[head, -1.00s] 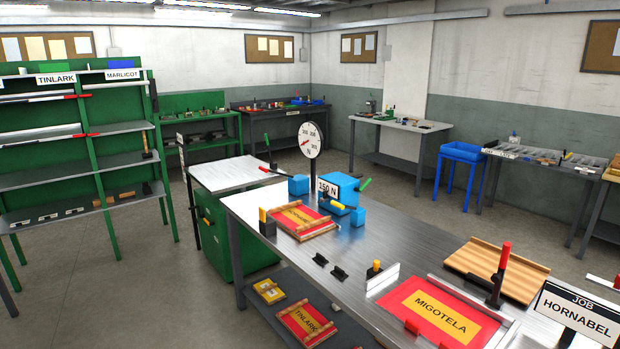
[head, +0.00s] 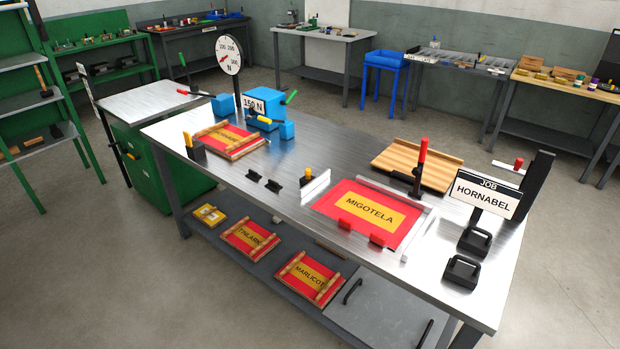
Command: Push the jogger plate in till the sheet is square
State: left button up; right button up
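The sheet is red with a yellow panel reading MIGOTELA (head: 370,209) and lies flat on the steel bench (head: 300,160). A pale upright plate with a yellow-topped black knob, apparently the jogger plate (head: 317,187), stands near the sheet's left end. A narrow gap seems to lie between them. Two red blocks (head: 345,224) stand at the sheet's near edge, and pale rails (head: 418,238) run along its far and right sides. I cannot tell whether the sheet is square. Neither of my grippers is in view.
A red-handled lever (head: 421,160) and a slatted wooden board (head: 400,166) stand behind the sheet. A HORNABEL job sign (head: 486,195) and two black handled blocks (head: 461,271) are at the right. A gauge (head: 229,55) and blue 150 N device (head: 265,104) stand at the far left.

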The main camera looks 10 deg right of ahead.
aim_at(310, 182)
jog(key=i+l+u, duration=0.2)
jog(key=i, duration=0.2)
jog(key=i+l+u, duration=0.2)
jog(key=i, duration=0.25)
